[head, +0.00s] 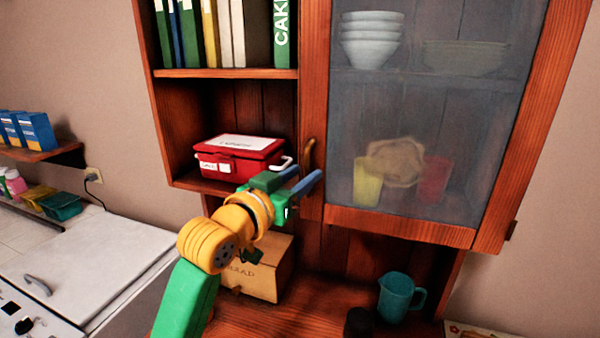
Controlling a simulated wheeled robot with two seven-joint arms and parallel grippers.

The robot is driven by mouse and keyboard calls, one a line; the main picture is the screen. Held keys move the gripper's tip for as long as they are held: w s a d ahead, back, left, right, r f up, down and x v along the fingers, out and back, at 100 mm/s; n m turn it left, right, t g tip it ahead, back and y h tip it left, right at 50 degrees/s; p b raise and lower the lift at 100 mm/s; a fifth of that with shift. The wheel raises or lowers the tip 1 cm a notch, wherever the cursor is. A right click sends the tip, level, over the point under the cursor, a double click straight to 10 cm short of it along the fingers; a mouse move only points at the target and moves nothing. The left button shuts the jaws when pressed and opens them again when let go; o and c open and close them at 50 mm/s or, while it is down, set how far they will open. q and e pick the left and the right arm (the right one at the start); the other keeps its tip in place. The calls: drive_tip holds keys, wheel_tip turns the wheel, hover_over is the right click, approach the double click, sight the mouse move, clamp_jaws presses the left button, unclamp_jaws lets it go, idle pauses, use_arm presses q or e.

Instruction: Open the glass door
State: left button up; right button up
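The glass door (430,112) has a wooden frame and fills the right half of the upper cabinet. It looks closed. Its curved wooden handle (307,152) is upright on the left side, near the lower corner. My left gripper (305,174) has two blue fingers spread apart. They point up and right at the lower end of the handle. Whether the handle's lower end lies between the fingers or just beyond them, and whether they touch it, I cannot tell. My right gripper is not in view.
Left of the door, an open shelf holds a red box (237,155) close to my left gripper, with books (230,35) above. Bowls and cups stand behind the glass.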

use_arm(q)
drive_tip(key=shift+d, duration=0.1)
drive_tip(key=c, duration=0.3)
drive_tip(key=shift+s+d, duration=0.1)
drive_tip(key=shift+d, duration=0.1)
clamp_jaws()
drive_tip(key=shift+s+r, duration=0.15)
drive_tip(key=shift+a, duration=0.1)
drive_tip(key=shift+r, duration=0.1)
idle(0.3)
